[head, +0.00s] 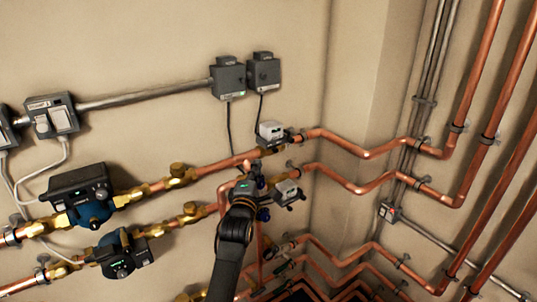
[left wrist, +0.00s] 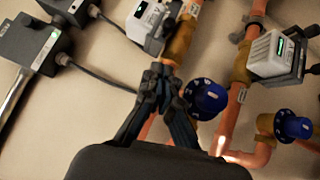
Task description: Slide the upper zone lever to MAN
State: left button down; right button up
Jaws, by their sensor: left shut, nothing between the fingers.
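The upper zone valve box (head: 270,132), light grey with a dark base, sits on the upper copper pipe right of centre. It also shows at the top of the left wrist view (left wrist: 147,25), where a dark part at its right side may be the lever; I cannot read its position. A similar lower zone box (head: 288,189) sits below it and shows in the left wrist view (left wrist: 271,54). My left gripper (left wrist: 160,74) is shut and empty, its tips just below the upper box; I cannot tell whether they touch. My right gripper is not in view.
Blue knobs (left wrist: 207,98) are right of my fingers, with another (left wrist: 291,126) at lower right. Two grey wall boxes (head: 228,80) (head: 263,73) hang above with cables. Blue-black pumps (head: 85,195) stand at left. Copper pipes (head: 340,177) run right.

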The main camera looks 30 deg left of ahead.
aim_at(277, 152)
pick_arm(q)
jog(key=w, duration=0.2)
jog(key=w+r+p, duration=0.1)
jog(key=w, duration=0.1)
jog(key=shift+d, duration=0.15)
jog(key=shift+w+d+p, duration=0.35)
jog(key=shift+w+p, duration=0.1)
jog(key=shift+w, duration=0.1)
jog(key=shift+a, duration=0.1)
jog(key=shift+w+f, duration=0.1)
jog(key=shift+w+d+b, duration=0.35)
jog(key=shift+w+b, duration=0.2)
jog(key=shift+w, duration=0.1)
jog(key=shift+w+d+b, duration=0.3)
jog(key=shift+w+b, duration=0.25)
jog(key=shift+w, duration=0.05)
